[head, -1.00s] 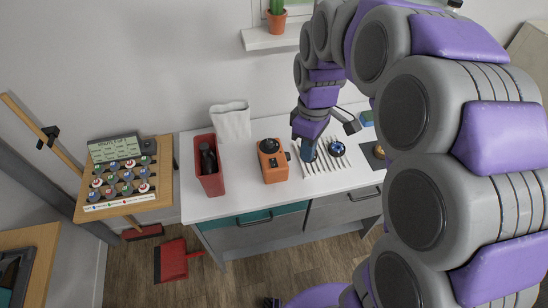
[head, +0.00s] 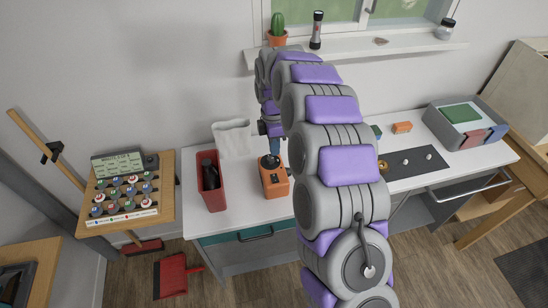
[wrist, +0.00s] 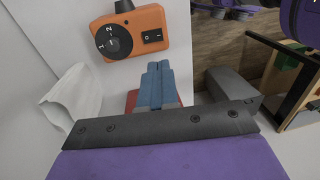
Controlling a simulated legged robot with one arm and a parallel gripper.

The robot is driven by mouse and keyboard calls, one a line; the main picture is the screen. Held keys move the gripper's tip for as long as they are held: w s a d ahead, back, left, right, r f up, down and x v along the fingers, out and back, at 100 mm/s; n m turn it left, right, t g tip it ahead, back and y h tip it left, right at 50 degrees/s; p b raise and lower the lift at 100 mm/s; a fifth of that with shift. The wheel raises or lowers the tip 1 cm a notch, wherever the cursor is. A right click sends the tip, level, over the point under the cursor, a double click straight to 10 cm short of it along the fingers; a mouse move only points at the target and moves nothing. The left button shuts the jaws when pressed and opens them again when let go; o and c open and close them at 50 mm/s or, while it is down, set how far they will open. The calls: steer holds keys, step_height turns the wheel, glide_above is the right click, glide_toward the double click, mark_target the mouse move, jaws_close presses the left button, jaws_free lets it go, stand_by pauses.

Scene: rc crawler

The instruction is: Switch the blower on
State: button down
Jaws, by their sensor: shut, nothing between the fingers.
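An orange unit with a black top, which I take to be the blower (head: 273,180), stands on the white table. In the wrist view, the blower (wrist: 130,34) shows a black dial marked 1 and 2 and a small black switch (wrist: 152,36) marked O and I. My gripper (wrist: 158,66) has its blue fingers together and empty, just below the switch in the picture. A small gap seems to show between them; contact cannot be told. In the head view, my gripper (head: 274,145) is at the blower's far side, partly hidden by my arm.
A red bin (head: 211,182) with a dark object stands left of the blower, with a white cloth or bag (head: 232,138) behind it. A board of several round pieces (head: 125,185) is further left. A grey tray (head: 465,122) stands at the right. My arm hides the table's middle.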

mark_target(276, 181)
steer(key=f, duration=0.4)
steer(key=s+f+b, duration=0.1)
steer(key=f, duration=0.7)
steer(key=shift+s+d+f, duration=0.2)
steer(key=shift+s+f, duration=0.05)
steer(key=shift+f, duration=0.1)
